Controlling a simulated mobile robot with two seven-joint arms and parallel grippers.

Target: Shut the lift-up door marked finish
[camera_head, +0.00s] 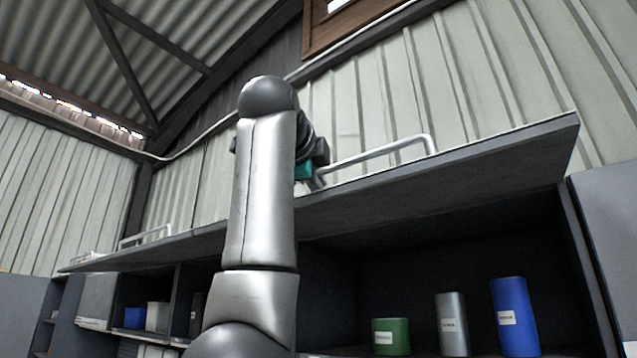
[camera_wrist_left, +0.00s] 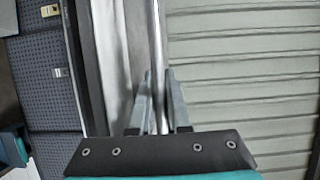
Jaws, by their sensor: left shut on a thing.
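The lift-up door (camera_head: 480,157) is a grey panel, raised and sloping outward above an open cupboard. No finish marking is readable on it. A pale bar handle (camera_head: 385,150) stands along its edge, and the bar runs upright in the left wrist view (camera_wrist_left: 157,35). My left gripper (camera_wrist_left: 158,90) is shut on this handle, one finger on each side of the bar. In the head view my left arm covers most of the gripper and part of the door.
Under the door stand a green canister (camera_head: 391,337), a grey canister (camera_head: 452,325) and a blue canister (camera_head: 515,317). At left, a second handle (camera_head: 146,238) sits on the raised panel edge, above shelves with a blue bin (camera_head: 134,318) and a white bin (camera_head: 157,317).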

